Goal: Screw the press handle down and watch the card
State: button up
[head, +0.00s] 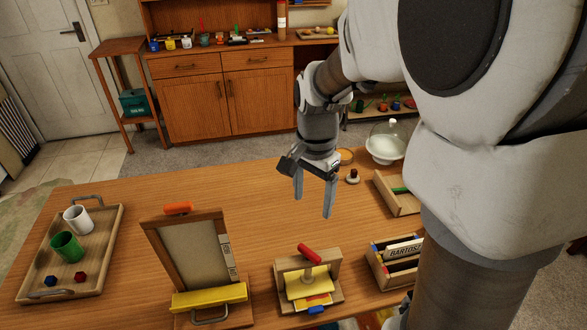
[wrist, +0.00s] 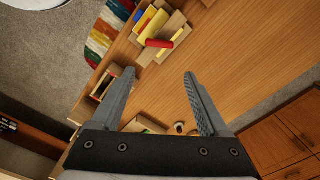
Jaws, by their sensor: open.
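The small wooden press (head: 280,267) stands near the table's front edge in the head view. Its red bar handle (head: 309,254) lies tilted on top, above a yellow plate (head: 305,280). A yellow and red piece, perhaps the card (head: 318,301), shows low at the front beside a blue part; its face cannot be read. My gripper (head: 313,208) is open and empty, pointing down above the table behind the press. In the wrist view, the red handle (wrist: 159,43) shows beyond the open fingertips (wrist: 158,73), apart from them.
A framed board (head: 190,250) with a yellow bar stands left of the press. A box of upright cards (head: 375,268) stands to its right. A tray (head: 100,280) with two mugs lies far left. A glass dome (head: 388,142) stands behind. The table's middle left is clear.

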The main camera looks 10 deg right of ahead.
aim_at(309, 252)
jog(key=shift+n, duration=0.5)
jog(key=shift+c, duration=1.1)
jog(key=shift+d+n, duration=0.1)
jog(key=shift+n, duration=0.7)
jog(key=shift+c, duration=0.5)
notch_tip(309, 252, down, 18)
jog(key=n, duration=0.5)
jog(key=n+b, duration=0.1)
jog(key=n, duration=0.9)
jog(key=shift+r, duration=0.25)
grip_shut()
